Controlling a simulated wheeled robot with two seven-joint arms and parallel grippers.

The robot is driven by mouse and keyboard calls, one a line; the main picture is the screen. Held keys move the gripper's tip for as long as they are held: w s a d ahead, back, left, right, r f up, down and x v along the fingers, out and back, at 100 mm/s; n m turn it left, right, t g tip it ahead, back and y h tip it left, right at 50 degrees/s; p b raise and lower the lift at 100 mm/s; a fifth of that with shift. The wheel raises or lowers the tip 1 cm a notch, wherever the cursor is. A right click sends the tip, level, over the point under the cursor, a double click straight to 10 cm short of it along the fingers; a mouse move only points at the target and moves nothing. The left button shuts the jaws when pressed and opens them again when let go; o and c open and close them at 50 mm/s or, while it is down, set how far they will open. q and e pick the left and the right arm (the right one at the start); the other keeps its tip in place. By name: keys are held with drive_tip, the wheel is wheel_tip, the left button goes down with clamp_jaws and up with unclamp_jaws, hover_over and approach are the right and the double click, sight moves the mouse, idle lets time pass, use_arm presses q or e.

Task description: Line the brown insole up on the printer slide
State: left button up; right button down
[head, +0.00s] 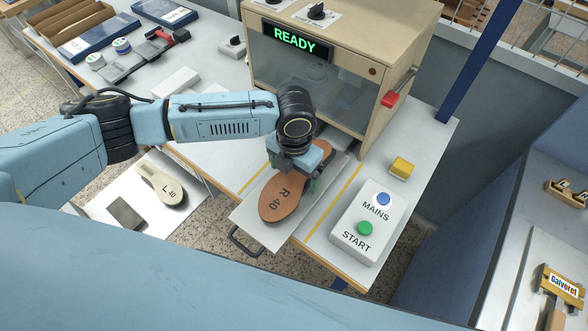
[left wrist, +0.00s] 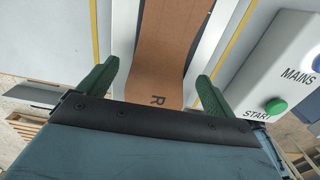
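The brown insole (head: 281,202), marked R 40, lies on the pulled-out light printer slide (head: 262,232), at a slant across the head view. My left gripper (head: 296,172) is over the middle of the insole. In the left wrist view the green fingers (left wrist: 157,84) are open on either side of the brown insole (left wrist: 165,45), with a gap at each side. My right gripper is not in view.
The printer (head: 335,75) shows READY behind the slide. A control box (head: 365,232) with MAINS and START buttons and a yellow block (head: 402,168) stand to the right. A cream insole (head: 163,186), marked L 40, lies on a white board at left.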

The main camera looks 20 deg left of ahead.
use_arm(q)
wheel_tip(320, 180, up, 13)
drive_tip(key=shift+r, duration=0.2)
idle(0.6)
drive_tip(key=shift+s, duration=0.1)
